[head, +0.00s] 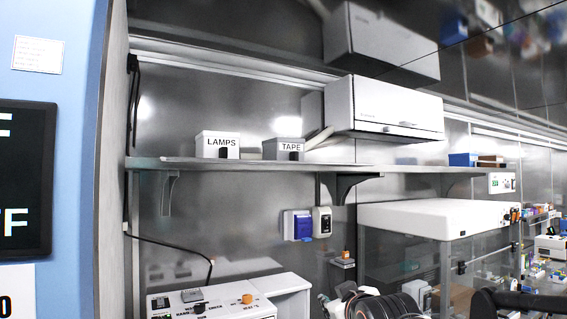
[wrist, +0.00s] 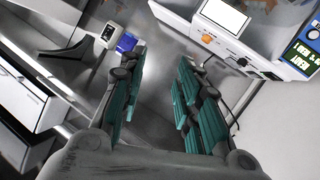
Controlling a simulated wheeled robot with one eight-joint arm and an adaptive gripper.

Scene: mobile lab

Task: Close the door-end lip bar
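A long grey shelf (head: 240,163) runs along the metal wall in the head view. A thin strip along its front edge may be the lip bar, but I cannot tell it clearly from the shelf. A short pale bar (head: 320,138) slants upward beside the TAPE box; I cannot tell whether it belongs to the lip bar. My gripper (wrist: 160,72) is open and empty in the wrist view, with two teal-padded fingers apart. It is turned toward the wall below the shelf. Part of my arm shows at the bottom of the head view.
A LAMPS box (head: 217,145) and a TAPE box (head: 284,149) stand on the shelf, left of a white cabinet (head: 384,108). Below are a blue socket (head: 297,225), a benchtop machine (head: 212,302) and a white-topped clear enclosure (head: 430,217). A blue panel edges the left.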

